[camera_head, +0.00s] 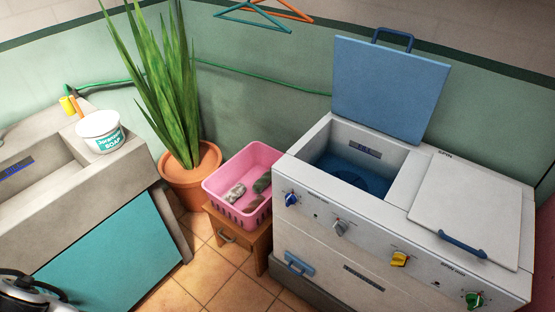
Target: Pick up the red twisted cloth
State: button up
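A pink slatted basket (213,190) stands on a small wooden stool, left of the washing machine. Several twisted cloths lie in it. A dark reddish-brown one (253,204) lies at the basket's near right side and looks like the red twisted cloth; it is small and partly hidden by the basket's front rim. A dark green cloth (262,184) lies behind it and a pale grey-white cloth (235,192) lies to its left. The fingers of my gripper are not in view. A white and black part, apparently of my arm, shows at the bottom left corner.
The twin-tub washing machine (330,257) stands right of the basket, its blue lid (388,85) raised. A potted plant (190,182) stands behind left of the basket. A concrete sink (75,185) with a soap tub (101,132) is at left. Tiled floor (215,275) is clear in front.

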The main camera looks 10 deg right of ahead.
aim_at(254, 205)
jog(key=i+l+u, duration=0.1)
jog(key=i, duration=0.5)
jog(key=i+l+u, duration=0.15)
jog(key=i, duration=0.45)
